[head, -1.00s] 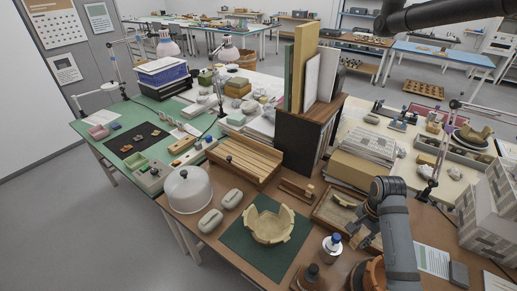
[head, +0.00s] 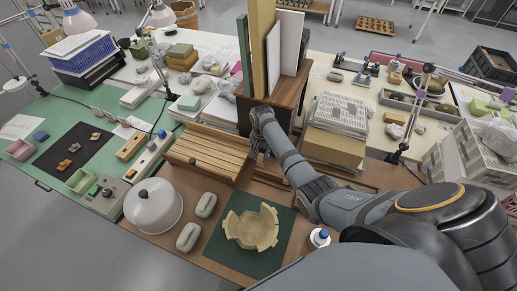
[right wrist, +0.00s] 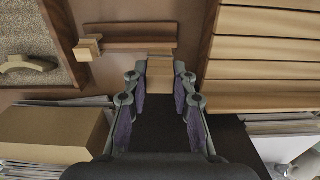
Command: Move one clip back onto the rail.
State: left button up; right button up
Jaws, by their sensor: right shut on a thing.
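The rail (right wrist: 130,32) is a dark brown wooden bar across the upper part of the right wrist view. One pale wooden clip (right wrist: 88,48) is at its left end. Another pale wooden clip (right wrist: 161,65) is between the fingertips of my right gripper (right wrist: 160,82), at the rail's right end. My right gripper is shut on this clip. I cannot tell whether the clip is seated on the rail or just against its edge. In the head view my right gripper (head: 258,158) points down beside the slatted wooden box, and my arm hides most of the rail. My left gripper is out of view.
The slatted wooden box (head: 208,153) is close to my right gripper. A dark wooden cabinet (head: 283,98) with upright boards stands behind it. A sherd bowl (head: 250,229) sits on a green mat (head: 225,254). A sand tray (right wrist: 50,20) lies beyond the rail's clip end.

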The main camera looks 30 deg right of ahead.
jog(key=shift+w+f, duration=0.25)
jog(key=shift+w, duration=0.05)
jog(key=shift+w+f, duration=0.15)
jog(key=shift+f, duration=0.2)
jog(key=b, duration=0.5)
send_over(260, 170)
notch_tip(260, 170, down, 4)
jog(key=shift+f, duration=0.1)
pick_arm(q)
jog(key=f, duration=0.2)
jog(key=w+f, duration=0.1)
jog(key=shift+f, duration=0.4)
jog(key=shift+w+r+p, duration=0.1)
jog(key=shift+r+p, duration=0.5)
jog(key=shift+p, duration=0.25)
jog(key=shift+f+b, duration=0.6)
pick_arm(e)
jog(key=shift+f, duration=1.5)
dwell(0.4)
